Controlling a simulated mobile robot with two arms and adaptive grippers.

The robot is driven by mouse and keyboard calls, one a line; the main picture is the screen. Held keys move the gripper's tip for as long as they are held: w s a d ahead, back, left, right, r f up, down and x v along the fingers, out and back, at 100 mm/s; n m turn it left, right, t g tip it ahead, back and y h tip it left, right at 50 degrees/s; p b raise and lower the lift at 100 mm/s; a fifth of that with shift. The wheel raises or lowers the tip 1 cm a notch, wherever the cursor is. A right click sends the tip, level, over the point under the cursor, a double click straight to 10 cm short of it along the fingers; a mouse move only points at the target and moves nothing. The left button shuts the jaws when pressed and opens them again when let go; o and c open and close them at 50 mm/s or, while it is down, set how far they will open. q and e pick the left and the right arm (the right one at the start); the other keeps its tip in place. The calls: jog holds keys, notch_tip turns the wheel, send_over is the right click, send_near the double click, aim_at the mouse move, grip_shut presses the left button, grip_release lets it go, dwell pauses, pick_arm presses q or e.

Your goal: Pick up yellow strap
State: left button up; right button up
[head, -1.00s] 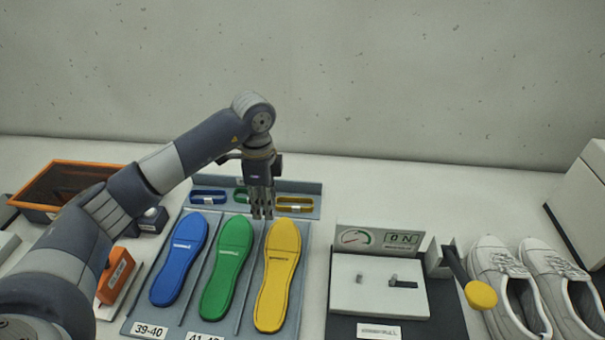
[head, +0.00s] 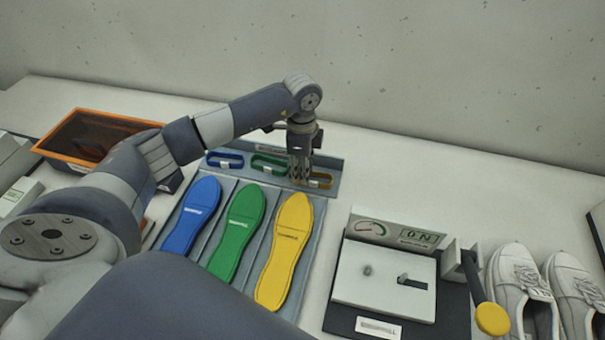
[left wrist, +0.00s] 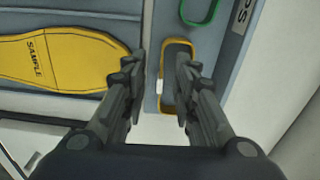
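The yellow strap (head: 322,180) lies in the right slot of the tray's back strip, partly hidden behind my left gripper. My left gripper (head: 299,180) points down over it. In the left wrist view the strap (left wrist: 174,52) is an oblong yellow loop, seen between and beyond the fingertips of the left gripper (left wrist: 160,70). The fingers are apart with nothing held between them. My right gripper is not in view.
The tray (head: 208,250) holds a blue insole (head: 193,215), a green insole (head: 238,232) and a yellow insole (head: 284,250). A blue strap (head: 225,160) and a green strap (head: 270,163) lie behind. A press-like device (head: 385,280) and white shoes (head: 522,290) stand right.

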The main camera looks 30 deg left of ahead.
pick_arm(q)
notch_tip(320, 180, down, 2)
jog(key=shift+w+f+p, duration=0.1)
jog(key=shift+f+p, duration=0.1)
jog(key=shift+p, duration=0.2)
jog(key=shift+f, duration=0.55)
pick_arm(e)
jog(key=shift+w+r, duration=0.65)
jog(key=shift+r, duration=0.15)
pick_arm(q)
grip_shut()
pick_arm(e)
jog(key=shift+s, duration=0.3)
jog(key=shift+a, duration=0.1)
